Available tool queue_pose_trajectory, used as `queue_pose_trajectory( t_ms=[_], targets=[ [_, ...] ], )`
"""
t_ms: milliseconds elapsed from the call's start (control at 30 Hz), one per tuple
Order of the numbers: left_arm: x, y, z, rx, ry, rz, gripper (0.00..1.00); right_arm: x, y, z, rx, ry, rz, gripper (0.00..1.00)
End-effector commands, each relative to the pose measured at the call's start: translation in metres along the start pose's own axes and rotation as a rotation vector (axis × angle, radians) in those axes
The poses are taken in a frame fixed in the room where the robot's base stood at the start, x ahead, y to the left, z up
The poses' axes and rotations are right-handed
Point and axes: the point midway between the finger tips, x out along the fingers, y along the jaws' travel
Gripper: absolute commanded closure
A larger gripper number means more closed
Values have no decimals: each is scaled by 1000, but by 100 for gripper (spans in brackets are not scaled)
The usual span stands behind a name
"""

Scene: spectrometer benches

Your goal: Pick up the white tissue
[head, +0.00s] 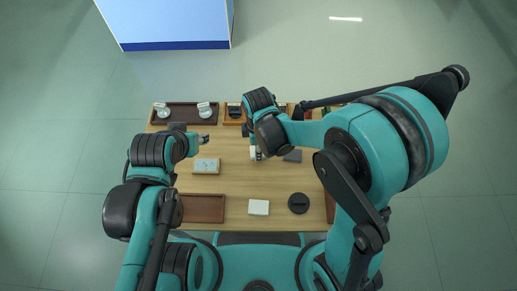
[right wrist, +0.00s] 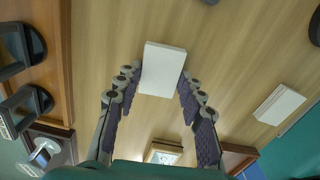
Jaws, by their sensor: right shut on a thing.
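A white rectangular block, which looks like the white tissue (right wrist: 163,68), is between the fingers of my right gripper (right wrist: 160,92) in the right wrist view. My right gripper is shut on it, with a finger pad along each side. In the head view the white tissue (head: 254,154) shows partly below my right gripper (head: 257,146), over the middle of the table. A second flat white piece (head: 259,207) lies near the table's front edge, and it also shows in the right wrist view (right wrist: 280,105). My left gripper (head: 204,139) is over the left of the table, with its fingers too small to read.
A light wooden block with a pale top (head: 206,166) is left of centre. A brown tray (head: 203,209) is at front left, and a dark tray (head: 182,114) with white-topped items at back left. A black round thing (head: 298,203) and a dark grey pad (head: 293,156) lie on the right.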

Motion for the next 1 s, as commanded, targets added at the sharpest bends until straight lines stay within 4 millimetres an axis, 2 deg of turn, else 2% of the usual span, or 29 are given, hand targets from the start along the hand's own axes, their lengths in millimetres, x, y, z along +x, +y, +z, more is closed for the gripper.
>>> queue_pose_trajectory(
  t_ms=[167,300,700,833,1000],
  targets=[
    [-8,0,-6,0,0,0,60,-18,0,0,0,0,0,76],
    [-20,0,-14,0,0,0,60,-44,0,0,0,0,0,76],
    [-47,0,-34,0,0,0,60,-95,-54,71,4,0,0,76],
    [-52,0,-37,0,0,0,60,-104,-64,85,2,0,0,76],
    [-54,0,-38,0,0,0,60,-109,-70,92,0,0,0,76]
  ],
)
